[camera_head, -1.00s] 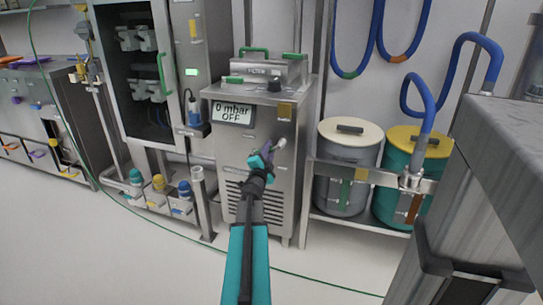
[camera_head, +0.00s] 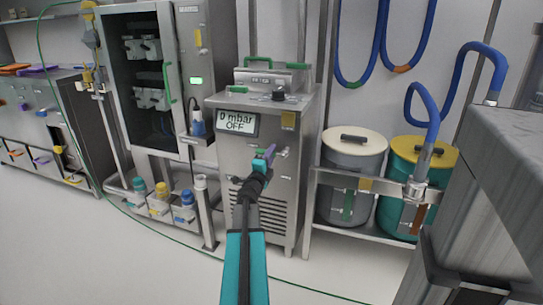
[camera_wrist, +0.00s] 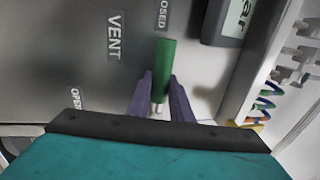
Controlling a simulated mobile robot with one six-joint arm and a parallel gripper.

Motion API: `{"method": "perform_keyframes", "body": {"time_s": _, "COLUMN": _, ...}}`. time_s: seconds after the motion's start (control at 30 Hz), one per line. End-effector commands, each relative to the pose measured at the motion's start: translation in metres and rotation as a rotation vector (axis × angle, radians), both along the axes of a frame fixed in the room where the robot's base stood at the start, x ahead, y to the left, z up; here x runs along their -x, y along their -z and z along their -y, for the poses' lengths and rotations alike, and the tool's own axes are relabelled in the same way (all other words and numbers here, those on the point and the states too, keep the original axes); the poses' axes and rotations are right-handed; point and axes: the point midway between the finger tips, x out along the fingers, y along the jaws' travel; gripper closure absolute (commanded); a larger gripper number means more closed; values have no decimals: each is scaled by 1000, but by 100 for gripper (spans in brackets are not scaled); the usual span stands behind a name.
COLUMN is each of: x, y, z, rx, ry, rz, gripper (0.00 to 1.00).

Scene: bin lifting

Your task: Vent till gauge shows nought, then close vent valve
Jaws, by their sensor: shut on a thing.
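The green vent valve handle (camera_wrist: 163,72) sits between the purple fingers of my gripper (camera_wrist: 162,98) in the wrist view, and they are shut on it. The handle's free end points toward the CLOSED label (camera_wrist: 163,14); the OPEN label (camera_wrist: 77,98) is off to the left. The gauge display (camera_head: 237,122) on the steel cabinet (camera_head: 290,165) reads "0 mbar OFF". In the head view my gripper (camera_head: 265,160) is at the cabinet front, below and right of the display. The handle's pivot is partly hidden by the fingers.
A glass-doored cabinet (camera_head: 185,60) stands left of the steel cabinet. Two lidded drums (camera_head: 352,165) stand on a low rack to the right. A grey block (camera_head: 480,215) fills the lower right. A thin green line (camera_head: 160,232) crosses the clear floor.

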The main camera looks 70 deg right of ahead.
Motion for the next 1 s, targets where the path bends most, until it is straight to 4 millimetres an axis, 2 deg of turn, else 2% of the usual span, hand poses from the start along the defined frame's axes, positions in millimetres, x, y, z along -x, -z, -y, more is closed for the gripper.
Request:
{"method": "perform_keyframes", "body": {"time_s": 0.17, "x": 1, "y": -1, "z": 0, "rx": 1, "ry": 1, "rz": 7, "gripper": 100}}
{"method": "perform_keyframes", "body": {"time_s": 0.2, "x": 1, "y": -1, "z": 0, "rx": 1, "ry": 1, "rz": 7, "gripper": 76}}
{"method": "perform_keyframes", "body": {"time_s": 0.3, "x": 1, "y": -1, "z": 0, "rx": 1, "ry": 1, "rz": 5, "gripper": 62}}
{"method": "perform_keyframes", "body": {"time_s": 0.73, "x": 1, "y": 0, "z": -3, "rx": 1, "ry": 1, "rz": 2, "gripper": 62}}
{"method": "perform_keyframes", "body": {"time_s": 1.0, "x": 1, "y": 3, "z": -22, "rx": 0, "ry": 1, "rz": 1, "gripper": 62}}
